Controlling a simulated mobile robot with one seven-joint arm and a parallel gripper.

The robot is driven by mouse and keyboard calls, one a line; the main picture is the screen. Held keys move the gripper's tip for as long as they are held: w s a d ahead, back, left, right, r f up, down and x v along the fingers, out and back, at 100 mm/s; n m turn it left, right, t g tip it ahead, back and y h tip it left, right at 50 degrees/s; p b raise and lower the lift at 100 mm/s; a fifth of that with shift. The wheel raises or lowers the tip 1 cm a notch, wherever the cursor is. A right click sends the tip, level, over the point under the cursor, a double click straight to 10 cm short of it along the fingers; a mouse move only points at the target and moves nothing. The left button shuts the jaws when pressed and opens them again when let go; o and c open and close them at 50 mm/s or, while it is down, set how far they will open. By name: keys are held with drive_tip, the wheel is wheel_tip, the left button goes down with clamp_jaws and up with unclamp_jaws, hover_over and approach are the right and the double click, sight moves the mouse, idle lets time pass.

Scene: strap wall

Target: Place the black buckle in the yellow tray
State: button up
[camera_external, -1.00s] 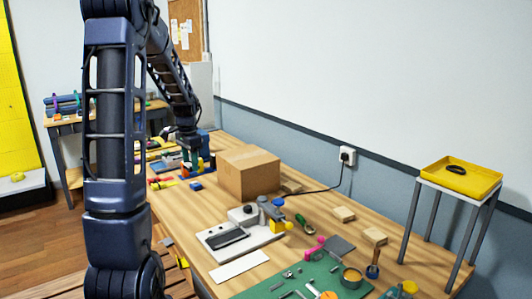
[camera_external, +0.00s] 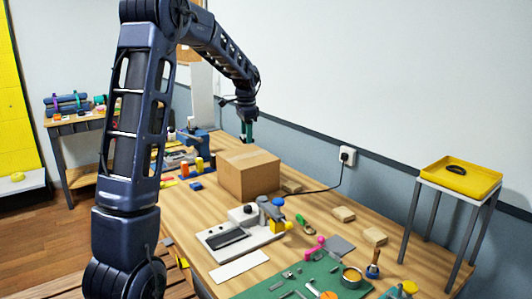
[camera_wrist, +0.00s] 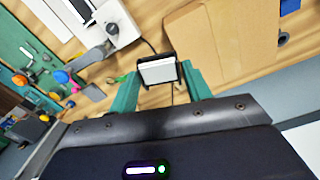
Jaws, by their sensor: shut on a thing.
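My gripper (camera_external: 246,132) is raised above and behind the cardboard box, with its teal fingers pointing down. In the wrist view my gripper (camera_wrist: 159,88) is shut on a small black-edged piece (camera_wrist: 158,70) with a pale, bright face. This piece may be the black buckle, but its shape is not clear. The yellow tray (camera_external: 485,187) stands at the far right on a small raised stand, well away from my gripper. A black loop-shaped thing (camera_external: 455,169) lies in the tray; I cannot tell what it is.
The cardboard box (camera_external: 250,172) stands below my gripper; it also shows in the wrist view (camera_wrist: 220,50). A white fixture (camera_external: 240,232), wooden blocks (camera_external: 343,214) and a green mat (camera_external: 310,282) with small parts lie on the bench. The wall runs behind. Air above the bench is free.

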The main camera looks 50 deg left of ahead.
drive_tip(key=w+d+r+m, duration=0.3)
drive_tip(key=w+d+r, duration=0.1)
drive_tip(key=w+d, duration=0.5)
drive_tip(key=w+d+r+m, duration=0.2)
drive_tip(key=w+d+r, duration=0.2)
drive_tip(key=w+d, duration=0.5)
drive_tip(key=w+d+r+m, duration=0.3)
drive_tip(key=w+d+r, duration=0.25)
drive_tip(key=d, duration=0.75)
wheel_tip(320, 180, up, 9)
drive_tip(key=m, duration=0.7)
hover_over(464, 185)
wheel_tip(464, 185, down, 19)
drive_tip(key=shift+f, duration=0.15)
drive_tip(key=o, duration=0.7)
